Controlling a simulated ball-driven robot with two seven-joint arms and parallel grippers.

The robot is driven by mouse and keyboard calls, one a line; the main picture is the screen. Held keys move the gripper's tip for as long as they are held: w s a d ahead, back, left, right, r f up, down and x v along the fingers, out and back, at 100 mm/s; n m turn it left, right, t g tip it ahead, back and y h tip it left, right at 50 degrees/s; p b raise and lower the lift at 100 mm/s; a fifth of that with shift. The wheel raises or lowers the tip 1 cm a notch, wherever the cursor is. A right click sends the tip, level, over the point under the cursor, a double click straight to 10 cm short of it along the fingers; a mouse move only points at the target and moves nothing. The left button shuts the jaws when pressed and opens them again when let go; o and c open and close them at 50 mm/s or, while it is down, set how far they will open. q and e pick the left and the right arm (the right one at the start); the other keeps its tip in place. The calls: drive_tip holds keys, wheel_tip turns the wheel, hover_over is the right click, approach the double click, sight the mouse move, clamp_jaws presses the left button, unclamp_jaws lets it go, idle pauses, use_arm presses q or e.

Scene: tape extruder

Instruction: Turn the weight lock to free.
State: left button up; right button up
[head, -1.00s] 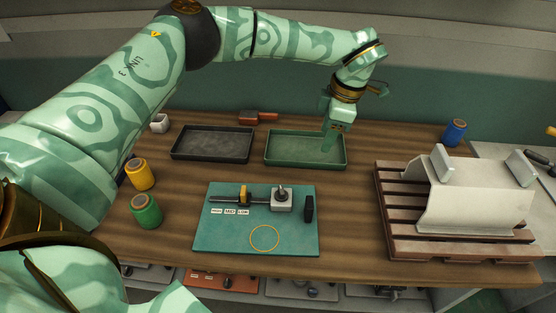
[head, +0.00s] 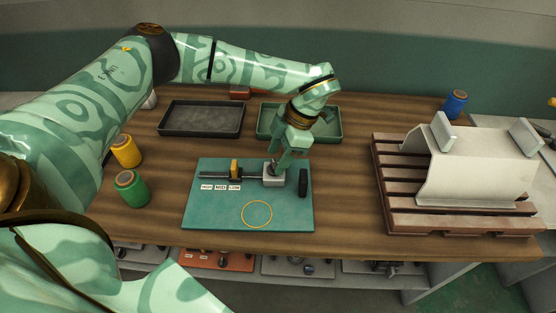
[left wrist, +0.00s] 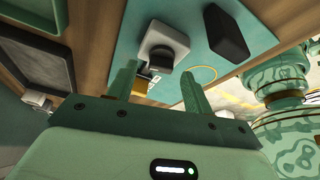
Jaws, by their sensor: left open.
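The weight lock looks like the dark knob (left wrist: 161,56) on a white block, which shows in the head view (head: 274,181) at the right end of a dark rod on the teal board (head: 200,213). A yellow weight (head: 234,169) sits on the rod, above labels reading HIGH, MID and LOW. My left gripper (head: 278,172) is at the block from behind and partly hides the knob. In the left wrist view its two fingers (left wrist: 157,84) are apart, with the knob just beyond the tips. I cannot tell whether they touch it. My right gripper is not in view.
A black upright block (head: 303,183) stands right of the lock. A dark tray (head: 202,119) and a green tray (head: 328,124) lie behind. Green (head: 131,189) and yellow (head: 126,151) spools stand left. A pallet (head: 440,215) with a cream part is at right.

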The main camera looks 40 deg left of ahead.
use_arm(q)
drive_tip(key=shift+x, duration=0.75)
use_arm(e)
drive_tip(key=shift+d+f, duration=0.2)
use_arm(q)
drive_tip(key=c, duration=1)
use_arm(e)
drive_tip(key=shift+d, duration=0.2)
